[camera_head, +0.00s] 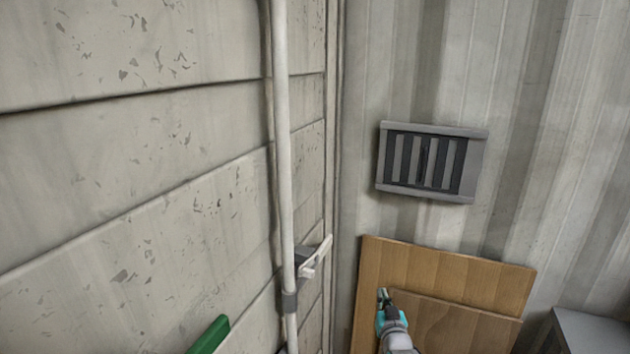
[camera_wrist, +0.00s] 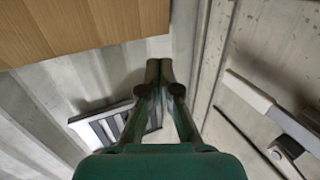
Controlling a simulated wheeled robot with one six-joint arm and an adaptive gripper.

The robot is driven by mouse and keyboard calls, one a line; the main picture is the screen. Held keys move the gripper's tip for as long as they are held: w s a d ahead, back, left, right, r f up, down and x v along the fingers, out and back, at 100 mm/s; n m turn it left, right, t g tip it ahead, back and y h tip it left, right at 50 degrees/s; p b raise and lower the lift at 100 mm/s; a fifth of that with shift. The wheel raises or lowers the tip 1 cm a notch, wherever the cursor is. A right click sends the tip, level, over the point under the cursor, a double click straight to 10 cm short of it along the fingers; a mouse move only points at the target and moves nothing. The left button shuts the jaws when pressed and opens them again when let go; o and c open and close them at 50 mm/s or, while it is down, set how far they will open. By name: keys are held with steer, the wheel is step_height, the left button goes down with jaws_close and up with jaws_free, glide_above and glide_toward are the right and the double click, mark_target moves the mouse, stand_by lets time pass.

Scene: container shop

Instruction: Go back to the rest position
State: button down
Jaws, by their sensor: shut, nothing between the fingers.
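My gripper (camera_wrist: 162,68) shows in the wrist view as a green body with two dark fingers whose tips meet, with nothing between them. In the head view, my gripper (camera_head: 383,294) is small, at the end of a teal and grey arm part, in front of leaning wooden boards. The fingers look apart from the wall in the wrist view, but the exact gap cannot be told.
Wooden boards (camera_head: 450,273) lean in the corner; a board (camera_wrist: 70,25) also fills the wrist view's upper left. A slatted vent (camera_head: 428,162) is on the corrugated wall. A white door bar (camera_head: 283,130) with a handle (camera_head: 315,259) runs down the left wall. A grey box (camera_head: 590,333) stands lower right.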

steer(key=s+a+f, duration=0.1)
steer(key=s+f, duration=0.4)
steer(key=s, duration=0.7)
steer(key=s+a+f+g, duration=0.1)
steer(key=s+f, duration=0.3)
steer(key=s, duration=0.7)
steer(key=s+a+f, duration=0.1)
steer(key=s+f, duration=0.4)
steer(key=s, duration=0.7)
steer(key=s+r, duration=0.5)
steer(key=s, duration=0.5)
steer(key=s+r+g, duration=0.1)
steer(key=s+r, duration=0.3)
steer(key=s, duration=0.7)
steer(key=s+r, duration=0.5)
steer(key=s, duration=0.5)
steer(key=shift+s+a+r+g+y, duration=0.15)
steer(key=shift+a+r+g+y, duration=0.15)
steer(key=shift+a+g, duration=0.1)
